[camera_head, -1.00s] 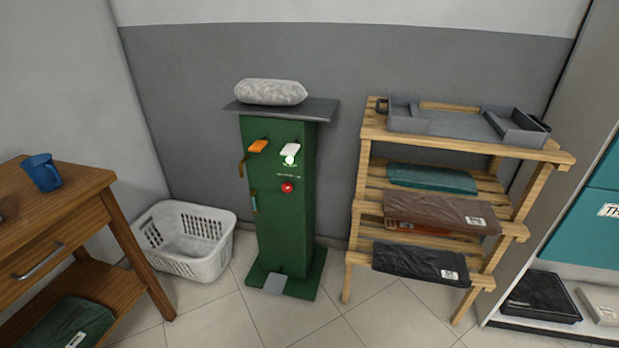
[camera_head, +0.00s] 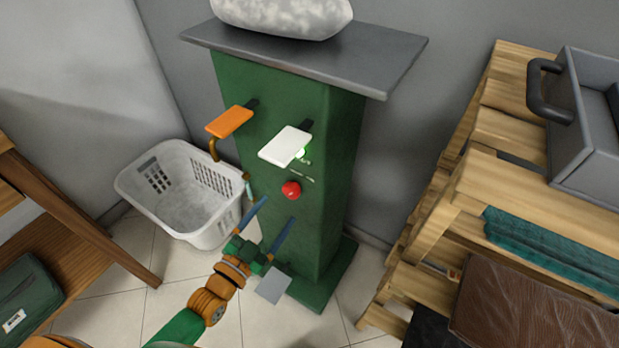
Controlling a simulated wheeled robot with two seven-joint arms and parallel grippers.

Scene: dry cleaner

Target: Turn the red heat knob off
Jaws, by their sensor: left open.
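The red heat knob (camera_head: 291,190) is a small round knob on the front of the green press column (camera_head: 335,165). A white lever (camera_head: 285,146) sits above it, with a lit green spot at its lower edge. An orange lever (camera_head: 230,121) is at the upper left of the column. My left gripper (camera_head: 271,218) reaches up from the bottom of the view, its two blue fingers spread apart and empty. Its fingertips appear just below and left of the knob, not around it. My right gripper is not in view.
A grey board (camera_head: 320,60) with a pale padded lump (camera_head: 285,12) tops the column. A white laundry basket (camera_head: 185,195) stands at left. A wooden rack (camera_head: 470,190) with a grey tray (camera_head: 580,110) is close at right. A grey pedal (camera_head: 273,287) is at the base.

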